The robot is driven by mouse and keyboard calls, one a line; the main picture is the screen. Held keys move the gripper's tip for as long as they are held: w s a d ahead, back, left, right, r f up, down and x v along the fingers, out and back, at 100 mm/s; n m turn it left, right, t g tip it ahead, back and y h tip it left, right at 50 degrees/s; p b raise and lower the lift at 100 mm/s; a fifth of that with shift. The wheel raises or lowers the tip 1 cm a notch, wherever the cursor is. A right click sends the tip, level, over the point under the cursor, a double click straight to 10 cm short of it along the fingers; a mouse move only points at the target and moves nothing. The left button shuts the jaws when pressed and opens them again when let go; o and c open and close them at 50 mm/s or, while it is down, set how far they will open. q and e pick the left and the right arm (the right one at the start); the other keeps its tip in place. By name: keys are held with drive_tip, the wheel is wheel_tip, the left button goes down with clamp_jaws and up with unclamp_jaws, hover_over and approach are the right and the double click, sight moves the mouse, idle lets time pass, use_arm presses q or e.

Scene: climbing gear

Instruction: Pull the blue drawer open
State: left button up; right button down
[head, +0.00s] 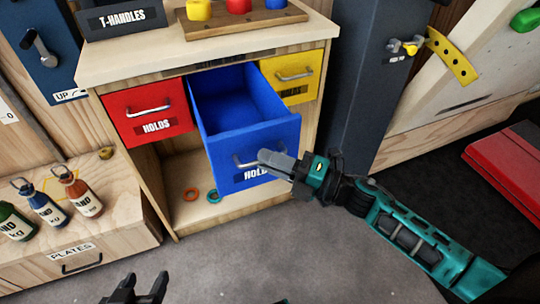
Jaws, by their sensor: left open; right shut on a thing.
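The blue drawer (225,133) sits between the red and yellow drawers of the wooden cabinet. It is pulled well out, and its inside looks empty. My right gripper (268,158) is shut on the metal handle (243,162) on its front and covers part of the handle and of the "HOLDS" label. My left gripper (138,290) is at the bottom edge of the head view, open and empty, away from the cabinet. Most of the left arm is out of view.
The red drawer (124,121) and yellow drawer (301,74) are shut. Small rings (191,195) lie on the shelf below. Bottles (43,202) stand on a low wooden box at left. A red mat (507,157) lies at right. The grey floor in front is clear.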

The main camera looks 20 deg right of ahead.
drive_tip(key=shift+s, duration=0.4)
drive_tip(key=c, duration=1.2)
unclamp_jaws()
drive_tip(key=shift+o, duration=0.2)
drive_tip(key=v, duration=1.3)
drive_tip(key=shift+p, duration=0.45)
drive_tip(key=shift+w, duration=0.1)
